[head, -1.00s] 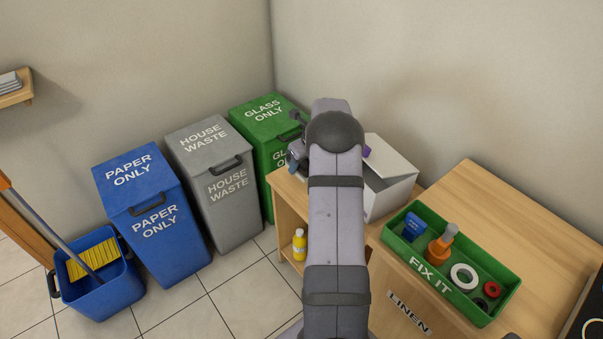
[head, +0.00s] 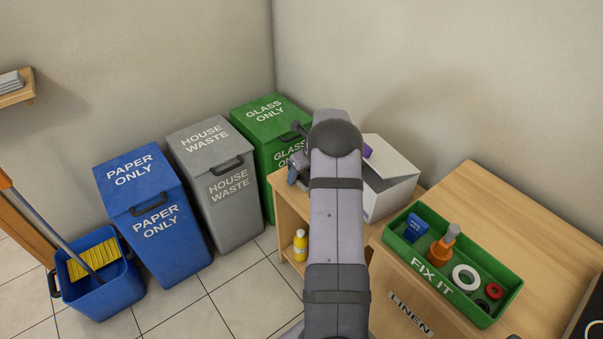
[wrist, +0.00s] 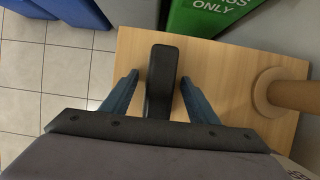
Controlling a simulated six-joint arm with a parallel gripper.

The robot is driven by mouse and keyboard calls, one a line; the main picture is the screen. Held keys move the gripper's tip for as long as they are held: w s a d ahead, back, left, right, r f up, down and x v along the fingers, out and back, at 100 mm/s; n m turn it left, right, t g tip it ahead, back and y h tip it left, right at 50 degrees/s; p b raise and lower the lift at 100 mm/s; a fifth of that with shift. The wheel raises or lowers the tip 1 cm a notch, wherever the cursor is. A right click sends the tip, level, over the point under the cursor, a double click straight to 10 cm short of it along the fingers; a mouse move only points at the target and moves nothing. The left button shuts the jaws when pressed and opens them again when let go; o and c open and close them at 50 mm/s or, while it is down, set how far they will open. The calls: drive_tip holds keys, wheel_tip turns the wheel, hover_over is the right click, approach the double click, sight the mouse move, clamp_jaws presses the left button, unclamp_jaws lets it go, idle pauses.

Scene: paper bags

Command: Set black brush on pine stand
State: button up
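A black, long, narrow object (wrist: 160,80), likely the black brush, shows in the wrist view over the light wood top of the pine stand (wrist: 225,60). Whether it rests on the top I cannot tell. My gripper (wrist: 160,80) is open, with one blue finger on each side of the black object and a visible gap on both sides. In the head view my arm hides the brush and most of the stand's top; the stand's left side (head: 283,212) shows, and part of my gripper (head: 297,172) is above it.
A brown upright cylinder on a round base (wrist: 268,92) stands at the right in the wrist view. A white box (head: 392,185) is right of my arm. A green tray (head: 438,290) with tools sits on the cabinet. A green bin (head: 268,125) stands behind the stand.

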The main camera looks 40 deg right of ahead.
drive_tip(key=shift+r, duration=0.15)
drive_tip(key=p+v, duration=0.1)
drive_tip(key=v, duration=1.1)
drive_tip(key=s+a+r+n+g, duration=0.1)
drive_tip(key=s+a+n, duration=0.2)
drive_tip(key=a+n, duration=0.7)
drive_tip(key=s+a+r+n+g, duration=0.15)
drive_tip(key=s+a+n, duration=0.25)
drive_tip(key=a+n, duration=0.6)
drive_tip(key=s+a+f+n+g, duration=0.2)
drive_tip(key=s+a+f+n, duration=0.1)
drive_tip(key=s+a+n, duration=1)
drive_tip(key=s+n, duration=0.3)
